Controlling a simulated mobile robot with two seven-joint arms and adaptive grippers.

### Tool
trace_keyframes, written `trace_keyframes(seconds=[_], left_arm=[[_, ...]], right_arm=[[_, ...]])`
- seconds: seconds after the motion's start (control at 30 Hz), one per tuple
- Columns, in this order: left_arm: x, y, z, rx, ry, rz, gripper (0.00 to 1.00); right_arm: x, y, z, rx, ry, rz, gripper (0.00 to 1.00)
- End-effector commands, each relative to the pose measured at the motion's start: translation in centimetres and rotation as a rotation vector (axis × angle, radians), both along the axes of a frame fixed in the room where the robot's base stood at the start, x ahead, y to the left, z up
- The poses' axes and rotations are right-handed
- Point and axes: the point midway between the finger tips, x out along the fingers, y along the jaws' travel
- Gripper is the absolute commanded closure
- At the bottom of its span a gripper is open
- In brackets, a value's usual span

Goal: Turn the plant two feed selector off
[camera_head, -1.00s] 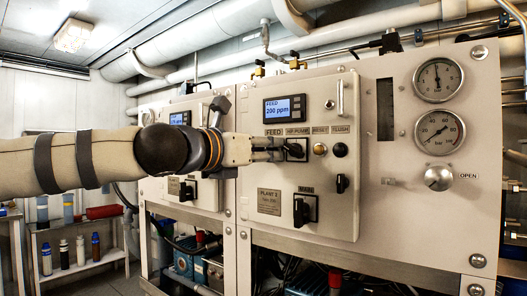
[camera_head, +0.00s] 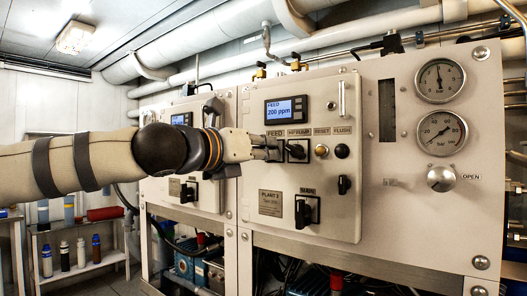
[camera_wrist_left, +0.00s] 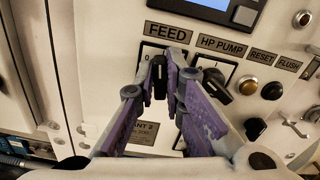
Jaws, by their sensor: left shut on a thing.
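The plant two panel (camera_head: 330,200) faces me, with its plate reading PLANT 2 below the switches. The feed selector (camera_wrist_left: 160,77) is a black knob under the FEED label (camera_wrist_left: 168,31); a 0 shows at its upper left. Its handle looks roughly upright in the left wrist view. My left gripper (camera_wrist_left: 161,88) is shut on this knob, a finger on each side. In the head view my left gripper (camera_head: 274,149) reaches in from the left and mostly hides the knob. My right gripper is in neither view.
The HP pump selector (camera_head: 298,150) sits close to the right of my fingers. The reset button (camera_head: 321,151) and flush button (camera_head: 342,151) are farther right. A display (camera_head: 286,109) reading 200 ppm is above. A main switch (camera_head: 304,211) is below.

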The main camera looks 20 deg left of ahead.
Motion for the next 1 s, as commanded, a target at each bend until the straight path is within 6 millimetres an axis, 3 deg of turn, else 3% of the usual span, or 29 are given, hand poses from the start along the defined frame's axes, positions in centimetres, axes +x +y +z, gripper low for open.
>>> trace_keyframes(seconds=[0.6, 1.0], left_arm=[[0.3, 0.0, -0.7, -0.526, 0.2, 0.0, 1.0], [0.2, -0.1, -0.5, -0.735, 0.274, -0.002, 1.0]], right_arm=[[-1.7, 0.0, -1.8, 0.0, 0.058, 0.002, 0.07], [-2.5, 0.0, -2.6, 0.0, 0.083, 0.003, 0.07]])
